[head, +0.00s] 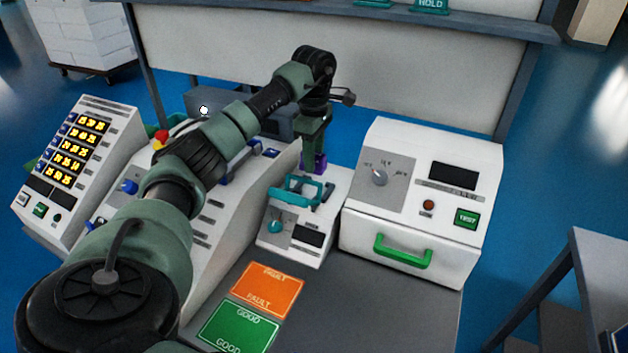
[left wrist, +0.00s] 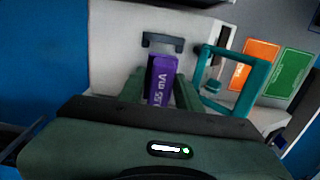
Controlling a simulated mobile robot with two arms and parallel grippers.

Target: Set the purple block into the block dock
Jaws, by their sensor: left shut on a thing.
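My left gripper (head: 314,150) is shut on the purple block (head: 315,163), at the rear of a small white tester (head: 290,244). In the left wrist view, the purple block (left wrist: 161,82) shows its "mA" label between the fingers of my left gripper (left wrist: 160,92). A dark U-shaped bracket (left wrist: 163,41) on the white top lies just beyond the block; it looks like the block dock, but I cannot be sure. Block and bracket look apart. Whether the block's underside touches the tester is hidden. My right gripper is not in view.
A teal frame handle (head: 300,190) stands on the tester, close beside the block. A larger white test box (head: 418,200) with a green handle is to the right. Orange FAULT (head: 268,289) and green GOOD (head: 238,328) mats lie in front on the grey bench.

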